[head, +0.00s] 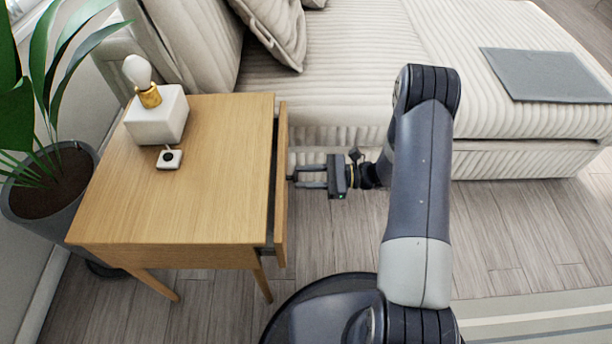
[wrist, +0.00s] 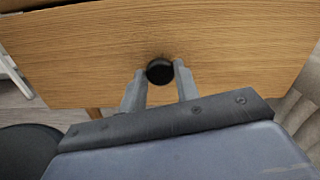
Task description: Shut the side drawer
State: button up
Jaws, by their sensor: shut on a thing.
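The side drawer's wooden front (head: 281,185) is in the right side of the small wooden side table (head: 190,190) in the head view. A narrow dark gap shows between the drawer front and the table body, so the drawer stands slightly open. In the wrist view the drawer front (wrist: 220,45) fills the upper part, with a round black knob (wrist: 160,71) on it. My gripper (head: 294,177) reaches the drawer front from the right. In the wrist view my gripper (wrist: 161,76) has its two fingertips on either side of the knob, shut on it.
A white lamp with a bare bulb (head: 158,112) and a small white switch box (head: 169,158) stand on the tabletop. A potted plant (head: 55,185) is at the left. A striped sofa (head: 360,60) with a grey mat (head: 545,74) lies behind.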

aim_at(288, 176)
grip_shut()
jog(key=shift+w+a, duration=0.1)
jog(key=shift+a, duration=2.15)
jog(key=o, duration=0.7)
grip_release()
jog(key=shift+a, duration=0.15)
jog(key=shift+o, duration=0.2)
